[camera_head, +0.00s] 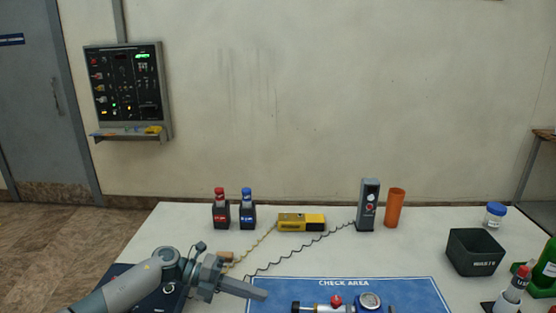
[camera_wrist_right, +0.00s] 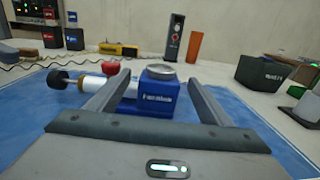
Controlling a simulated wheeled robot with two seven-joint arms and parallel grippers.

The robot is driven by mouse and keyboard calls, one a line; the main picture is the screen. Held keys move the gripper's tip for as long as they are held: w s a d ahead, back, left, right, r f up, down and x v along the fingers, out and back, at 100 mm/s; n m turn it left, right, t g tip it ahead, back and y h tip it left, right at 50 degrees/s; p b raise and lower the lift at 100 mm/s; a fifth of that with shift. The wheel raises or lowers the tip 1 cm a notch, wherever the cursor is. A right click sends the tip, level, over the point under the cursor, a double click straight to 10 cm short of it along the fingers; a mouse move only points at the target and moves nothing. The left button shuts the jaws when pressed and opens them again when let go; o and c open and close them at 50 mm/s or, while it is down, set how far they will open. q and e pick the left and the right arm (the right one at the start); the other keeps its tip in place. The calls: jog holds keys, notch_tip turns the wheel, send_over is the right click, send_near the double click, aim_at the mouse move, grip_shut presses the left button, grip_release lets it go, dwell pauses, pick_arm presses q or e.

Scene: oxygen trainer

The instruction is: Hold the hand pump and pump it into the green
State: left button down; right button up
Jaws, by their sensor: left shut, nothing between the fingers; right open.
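The hand pump lies on the blue check-area mat (camera_head: 420,287), cut off by the bottom edge in the head view. It has a blue block (camera_wrist_right: 150,105) with a round gauge (camera_head: 369,300), a white barrel, a red knob (camera_head: 336,299) and a black end knob (camera_wrist_right: 57,79) at the left. The dial's reading is not legible. My left gripper (camera_head: 264,295) is shut and empty, left of the pump and apart from it. My right gripper (camera_wrist_right: 158,76) is open in the wrist view, its fingers either side of the blue block; contact cannot be told.
Red and blue bottles (camera_head: 220,209), a yellow device (camera_head: 301,221), a grey device (camera_head: 368,204) and an orange cup (camera_head: 395,207) stand along the back. Coiled cords cross the table to the left. A dark waste bin (camera_head: 474,252) and green bottle (camera_head: 545,263) are at right.

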jog(key=s, duration=0.6)
jog(key=shift+s+a, duration=0.35)
jog(key=shift+s, duration=0.05)
